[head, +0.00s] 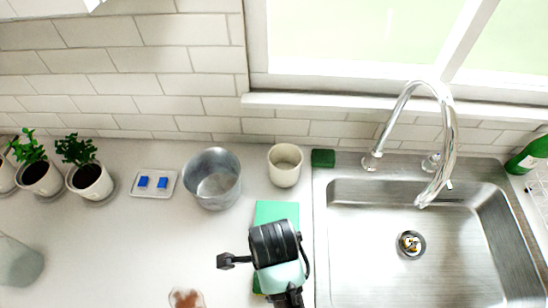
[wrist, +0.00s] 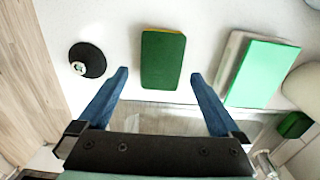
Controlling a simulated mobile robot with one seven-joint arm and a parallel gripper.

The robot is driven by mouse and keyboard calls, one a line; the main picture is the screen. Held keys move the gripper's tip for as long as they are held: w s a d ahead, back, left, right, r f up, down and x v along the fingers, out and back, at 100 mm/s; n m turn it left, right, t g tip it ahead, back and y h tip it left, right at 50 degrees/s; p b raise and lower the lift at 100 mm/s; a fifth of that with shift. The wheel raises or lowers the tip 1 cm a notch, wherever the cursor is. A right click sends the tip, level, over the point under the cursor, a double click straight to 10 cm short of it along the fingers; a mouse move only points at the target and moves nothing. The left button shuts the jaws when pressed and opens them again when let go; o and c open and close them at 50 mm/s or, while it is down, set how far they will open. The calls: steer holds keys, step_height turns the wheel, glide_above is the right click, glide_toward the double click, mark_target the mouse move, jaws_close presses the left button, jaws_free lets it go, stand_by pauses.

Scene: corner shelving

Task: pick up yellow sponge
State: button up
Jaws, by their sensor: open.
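The sponge (wrist: 163,60) lies flat on the pale counter in the wrist view. Its upper face is dark green, and a thin yellow edge shows at its far end. My gripper (wrist: 160,75) is open and empty, with two blue fingers spread wide. The sponge appears ahead of and between the fingertips, apart from both; its height below them is hard to judge. In the head view only a green and yellow sliver of the sponge (head: 256,285) shows beside my arm, which hides the rest and the fingers.
A black stopper (wrist: 87,60) lies left of the sponge. A mint-green slab (wrist: 262,74) lies on a pale tray to its right. A steel sink (head: 385,245) is at the right, with a small green block (head: 323,158) at its corner. A white cup (head: 285,167) and metal pot (head: 212,180) stand behind.

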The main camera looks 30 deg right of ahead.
steer(key=shift+d+f+p, duration=0.1)
steer(key=shift+f+p, duration=0.5)
steer(key=shift+f, duration=2.1)
steer(key=c, duration=1.2)
steer(key=shift+o, duration=0.2)
steer(key=shift+r, duration=0.15)
step_height(320, 180, up, 10)
